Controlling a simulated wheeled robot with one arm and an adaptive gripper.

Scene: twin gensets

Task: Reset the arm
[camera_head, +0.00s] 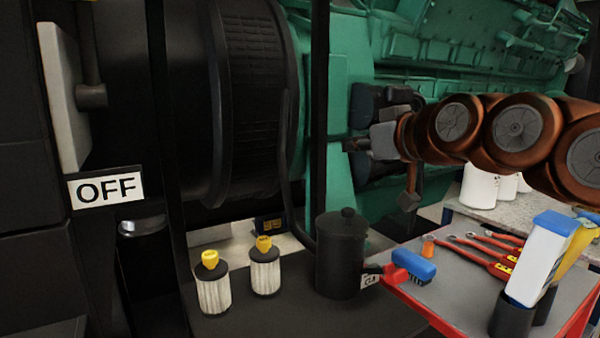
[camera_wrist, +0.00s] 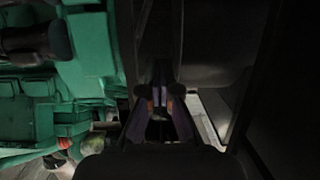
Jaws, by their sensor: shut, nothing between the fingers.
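My arm reaches in from the right in the head view, in copper-brown links. My gripper (camera_head: 352,146) is at its left end, pointing left in front of the green engine (camera_head: 450,60). In the wrist view the two fingers (camera_wrist: 160,100) lie close together and the gripper is shut, with nothing held. It is above the black lidded canister (camera_head: 341,255) and apart from it in the picture. The wrist view is dark, and the green engine (camera_wrist: 70,90) fills its left side.
Two white filters with yellow tops (camera_head: 213,285) (camera_head: 264,268) stand on the dark surface. A red-edged cart top (camera_head: 470,285) carries a blue-and-red brush (camera_head: 410,268), orange-handled tools and a white-and-blue box (camera_head: 543,255). An OFF sign (camera_head: 106,188) is at left. White containers (camera_head: 479,187) stand behind my arm.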

